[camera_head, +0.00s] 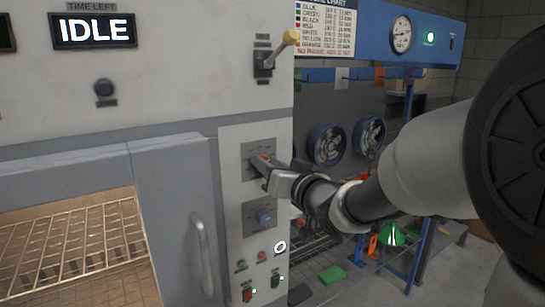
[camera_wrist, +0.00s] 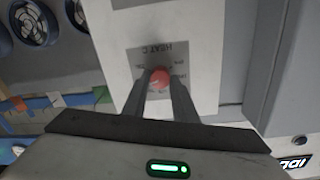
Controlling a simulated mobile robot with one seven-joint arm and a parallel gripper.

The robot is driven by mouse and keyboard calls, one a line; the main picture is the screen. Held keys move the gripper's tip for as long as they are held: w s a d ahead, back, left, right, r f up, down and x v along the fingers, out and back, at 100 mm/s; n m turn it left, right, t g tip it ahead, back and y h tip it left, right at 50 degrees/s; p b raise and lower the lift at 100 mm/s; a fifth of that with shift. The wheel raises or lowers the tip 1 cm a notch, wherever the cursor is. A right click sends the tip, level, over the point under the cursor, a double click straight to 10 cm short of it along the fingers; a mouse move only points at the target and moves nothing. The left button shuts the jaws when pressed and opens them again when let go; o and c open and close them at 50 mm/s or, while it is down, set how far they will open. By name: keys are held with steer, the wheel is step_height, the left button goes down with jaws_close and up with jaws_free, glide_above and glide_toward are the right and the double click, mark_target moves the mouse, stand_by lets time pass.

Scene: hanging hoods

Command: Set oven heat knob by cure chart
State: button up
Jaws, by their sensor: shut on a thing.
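The red heat knob (camera_wrist: 159,79) sits on a grey plate marked HEAT C (camera_wrist: 171,50), which appears upside down in the wrist view. My gripper (camera_wrist: 160,84) has one finger on each side of the knob and is shut on it. In the head view my gripper (camera_head: 265,165) reaches the upper plate (camera_head: 258,147) on the oven's control strip and hides most of the knob. The dial marks are too small or covered to read. The cure chart (camera_head: 325,27) hangs at the top, with colour names in rows; its numbers are too blurred to read.
Small buttons and switches (camera_head: 262,256) sit lower on the strip. The oven door handle (camera_head: 202,252) stands out to the left. A lever (camera_head: 265,62) is above. The display (camera_head: 94,30) reads IDLE.

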steer(key=shift+r+m+p, duration=0.1)
steer(key=shift+m+p, duration=0.25)
steer(key=shift+m, duration=0.25)
steer(key=o, duration=1)
steer(key=shift+o, duration=0.2)
steer(key=b+v, duration=0.3)
steer(key=v, duration=1.4)
steer(key=shift+s, duration=0.2)
steer(key=shift+d, duration=0.15)
